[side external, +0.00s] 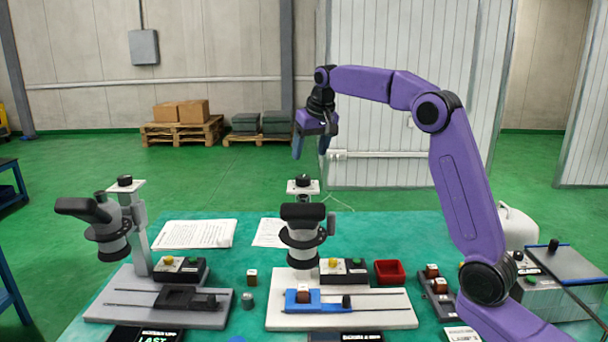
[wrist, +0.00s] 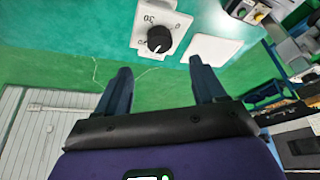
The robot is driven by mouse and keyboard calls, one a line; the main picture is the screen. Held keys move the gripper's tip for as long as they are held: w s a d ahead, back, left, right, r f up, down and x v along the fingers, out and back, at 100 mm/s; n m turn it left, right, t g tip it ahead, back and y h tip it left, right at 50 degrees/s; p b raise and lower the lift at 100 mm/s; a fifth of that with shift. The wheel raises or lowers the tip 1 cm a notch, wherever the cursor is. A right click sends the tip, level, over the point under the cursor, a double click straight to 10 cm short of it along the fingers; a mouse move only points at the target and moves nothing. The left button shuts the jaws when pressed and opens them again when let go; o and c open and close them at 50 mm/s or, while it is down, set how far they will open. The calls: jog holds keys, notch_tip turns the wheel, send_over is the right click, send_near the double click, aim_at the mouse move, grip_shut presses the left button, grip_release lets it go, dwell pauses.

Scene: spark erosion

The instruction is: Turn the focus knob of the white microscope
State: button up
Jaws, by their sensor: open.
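The white microscope (side external: 303,233) stands at the middle of the table on a white base plate (side external: 350,315). A black knob (side external: 303,181) sits on a white plate on top of its column. In the wrist view, a black knob (wrist: 159,40) with a white pointer line sits on a white dial plate marked with numbers, including 30. My gripper (side external: 311,150) is above and behind the microscope, pointing down, open and empty. In the wrist view the fingers of my gripper (wrist: 160,70) are spread, with the knob beyond the tips and not touched.
A second microscope (side external: 105,228) on a grey base stands at the left, also with a knob (side external: 125,181) on top. Paper sheets (side external: 195,234) lie between them. A red tray (side external: 389,272) and small blocks are to the right. The air around my gripper is clear.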

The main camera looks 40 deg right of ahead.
aim_at(303, 177)
jog(key=x, duration=0.9)
jog(key=c, duration=1.1)
